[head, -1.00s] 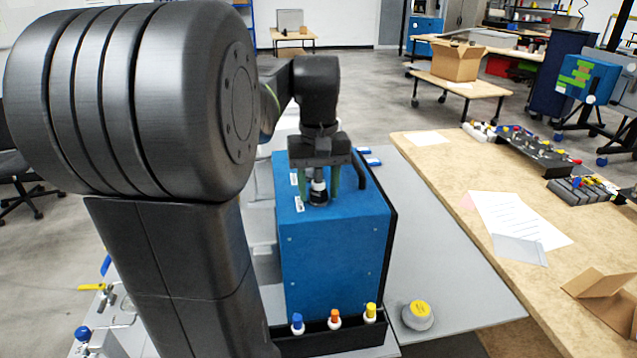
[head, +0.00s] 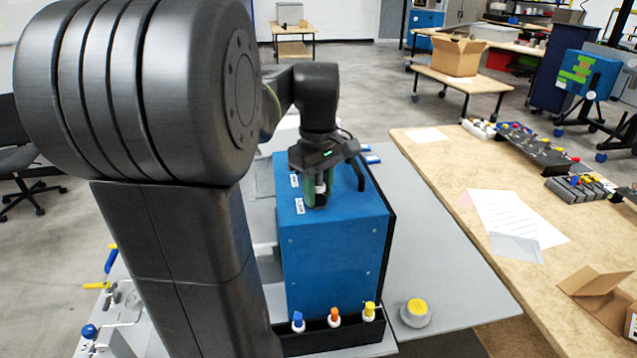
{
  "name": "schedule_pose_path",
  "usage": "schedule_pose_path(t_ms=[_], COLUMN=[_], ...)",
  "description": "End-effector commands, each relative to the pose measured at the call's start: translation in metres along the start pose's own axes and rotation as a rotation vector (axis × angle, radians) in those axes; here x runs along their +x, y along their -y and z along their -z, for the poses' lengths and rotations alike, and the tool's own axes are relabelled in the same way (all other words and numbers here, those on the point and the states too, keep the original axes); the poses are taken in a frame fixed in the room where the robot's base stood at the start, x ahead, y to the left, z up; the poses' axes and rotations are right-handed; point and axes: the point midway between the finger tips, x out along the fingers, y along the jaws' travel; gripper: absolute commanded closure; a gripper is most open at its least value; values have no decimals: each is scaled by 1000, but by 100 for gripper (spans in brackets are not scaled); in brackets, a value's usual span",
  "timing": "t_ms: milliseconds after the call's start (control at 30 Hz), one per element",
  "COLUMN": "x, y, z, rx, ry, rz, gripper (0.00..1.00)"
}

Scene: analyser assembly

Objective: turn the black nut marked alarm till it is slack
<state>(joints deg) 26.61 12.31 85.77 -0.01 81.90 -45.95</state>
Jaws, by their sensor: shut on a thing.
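The blue analyser box (head: 335,250) stands on a grey table. I cannot read the alarm mark. A black handle (head: 358,174) stands on the box top to the right of my gripper.
A black tray (head: 345,340) with several colour-capped bottles sits against the box's front. A grey puck with a yellow top (head: 415,310) lies on the grey table (head: 455,270) to the right. A wooden bench (head: 450,170) with papers stands further right.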

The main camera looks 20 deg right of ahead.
Motion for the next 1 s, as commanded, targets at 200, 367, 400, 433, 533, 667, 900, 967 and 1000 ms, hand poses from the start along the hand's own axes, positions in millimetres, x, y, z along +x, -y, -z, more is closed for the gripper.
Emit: schedule_pose_path(t_ms=[200,367,400,433,533,667,900,967,1000], x=[-2,-1,-1,-1,-1,-1,-1,0,0], y=[0,0,0,0,0,0,1,1,0], z=[0,0,0,0,0,0,0,0,0], rx=[-241,-419,-463,-496,-608,-752,-1019,-1086,-1130], ry=[1,2,1,1,1,1,1,1,1], rz=[1,3,2,2,2,3,4,4,4], gripper=[95,95,95,95,95,95,95,95,95])
